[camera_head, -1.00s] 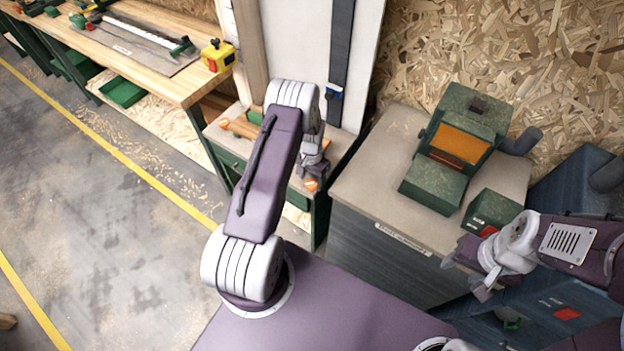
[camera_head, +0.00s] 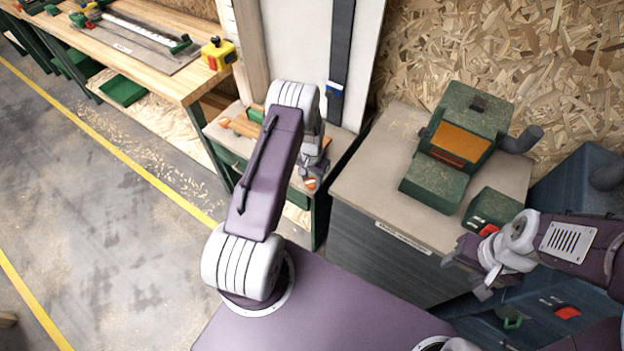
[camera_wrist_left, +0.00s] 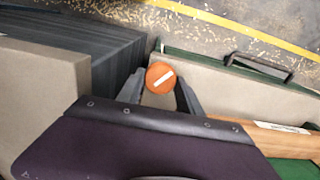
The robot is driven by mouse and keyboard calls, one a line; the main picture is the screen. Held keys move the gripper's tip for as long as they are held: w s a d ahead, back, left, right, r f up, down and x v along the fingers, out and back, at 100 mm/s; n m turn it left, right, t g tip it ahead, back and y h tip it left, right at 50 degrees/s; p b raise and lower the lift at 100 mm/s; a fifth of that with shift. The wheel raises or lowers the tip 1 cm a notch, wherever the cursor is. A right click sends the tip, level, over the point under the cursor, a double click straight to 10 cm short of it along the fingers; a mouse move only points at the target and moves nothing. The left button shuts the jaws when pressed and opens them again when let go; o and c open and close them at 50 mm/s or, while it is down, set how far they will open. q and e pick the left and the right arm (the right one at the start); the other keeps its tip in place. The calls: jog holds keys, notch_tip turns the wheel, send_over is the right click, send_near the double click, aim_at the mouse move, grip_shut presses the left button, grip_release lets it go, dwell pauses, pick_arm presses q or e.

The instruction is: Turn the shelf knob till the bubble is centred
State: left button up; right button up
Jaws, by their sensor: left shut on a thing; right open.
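An orange round knob (camera_wrist_left: 160,78) with a white bar mark shows in the left wrist view, at the edge of a small shelf. It also shows in the head view as a small orange spot (camera_head: 310,183). My left gripper (camera_wrist_left: 159,88) is shut on the knob, one finger on each side. In the head view my left gripper (camera_head: 312,176) points down at the shelf's right front. The shelf top (camera_head: 215,133) is partly hidden by my left arm. My right gripper (camera_head: 478,276) is open and empty at the right. I cannot make out a bubble in either view.
A green machine with an orange window (camera_head: 460,143) stands on a grey cabinet (camera_head: 370,180) right of the shelf. A wooden workbench (camera_head: 160,75) with a yellow device (camera_head: 218,54) is at the upper left. Open floor (camera_head: 80,200) lies left.

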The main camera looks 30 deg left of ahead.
pick_arm(q)
jog(key=n+b, duration=0.1)
jog(key=n, duration=0.2)
jog(key=shift+f, duration=0.15)
jog(key=n+b, duration=0.1)
jog(key=n, duration=0.3)
jog(key=n+b, duration=0.1)
jog(key=n, duration=0.3)
jog(key=shift+s, duration=0.1)
jog(key=shift+n, duration=1.9)
jog(key=o, duration=1.4)
jog(key=shift+c, duration=0.2)
